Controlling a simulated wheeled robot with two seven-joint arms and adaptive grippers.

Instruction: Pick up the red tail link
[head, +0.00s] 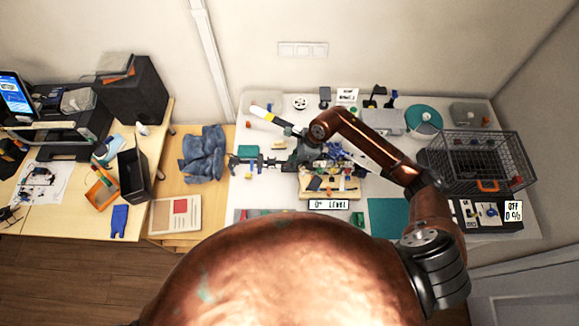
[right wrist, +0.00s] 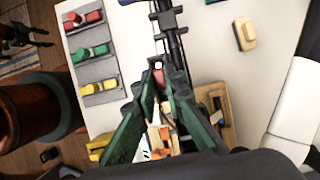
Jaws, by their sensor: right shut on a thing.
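The red tail link (right wrist: 158,77) shows as a small red piece between the green fingertips in the right wrist view. My right gripper (right wrist: 160,80) is shut on it. A black jointed assembly (right wrist: 174,42) runs away from just beyond the fingertips; I cannot tell whether the link touches it. In the head view this dark assembly (head: 260,160) lies across the white table, and my right gripper (head: 300,155) is over its right end, partly hidden by my arm. The red link cannot be made out there. My left gripper is not in view.
A wooden tray (head: 318,195) with small parts lies below the gripper. Grey trays of red, green and yellow parts (right wrist: 90,50) lie to the left in the wrist view. A wire basket (head: 480,160) stands at the table's right. Blue cloth (head: 203,152) lies left.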

